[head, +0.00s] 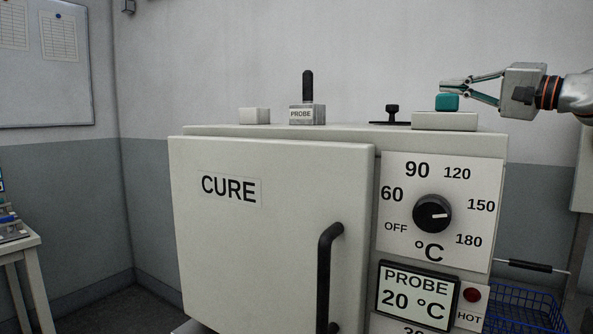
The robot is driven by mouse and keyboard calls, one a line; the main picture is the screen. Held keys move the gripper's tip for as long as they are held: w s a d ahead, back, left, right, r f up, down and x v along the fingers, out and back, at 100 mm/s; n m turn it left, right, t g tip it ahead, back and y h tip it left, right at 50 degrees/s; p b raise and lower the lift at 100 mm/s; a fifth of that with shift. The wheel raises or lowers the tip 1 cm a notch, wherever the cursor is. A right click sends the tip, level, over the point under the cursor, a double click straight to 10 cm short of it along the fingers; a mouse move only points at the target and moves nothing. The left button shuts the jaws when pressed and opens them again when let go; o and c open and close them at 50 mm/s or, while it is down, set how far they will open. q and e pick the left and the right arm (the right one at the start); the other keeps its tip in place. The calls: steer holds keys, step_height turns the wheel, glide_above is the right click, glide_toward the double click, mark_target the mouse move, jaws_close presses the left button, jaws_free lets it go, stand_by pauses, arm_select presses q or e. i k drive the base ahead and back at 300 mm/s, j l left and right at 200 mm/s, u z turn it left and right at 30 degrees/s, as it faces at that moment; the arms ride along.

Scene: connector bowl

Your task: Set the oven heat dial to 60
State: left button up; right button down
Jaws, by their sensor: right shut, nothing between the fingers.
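My right gripper (452,90) is shut and empty, above the oven's top right, well above the dial. My left gripper is out of view.
The black door handle (326,278) stands out left of the dial. Below the dial are a probe display (417,295) reading 20 °C and a red HOT lamp (472,295). A PROBE holder (307,113) sits on top. A blue wire basket (522,308) is at lower right.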

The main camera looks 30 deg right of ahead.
mark_target(432, 213)
steer(key=k+j, duration=0.2)
steer(key=j, duration=0.15)
steer(key=k+j, duration=0.2)
steer(key=j, duration=0.15)
steer(key=k+j, duration=0.15)
steer(key=j, duration=0.2)
steer(key=k+j, duration=0.2)
steer(key=j, duration=0.15)
steer(key=k+j, duration=0.2)
steer(key=j, duration=0.15)
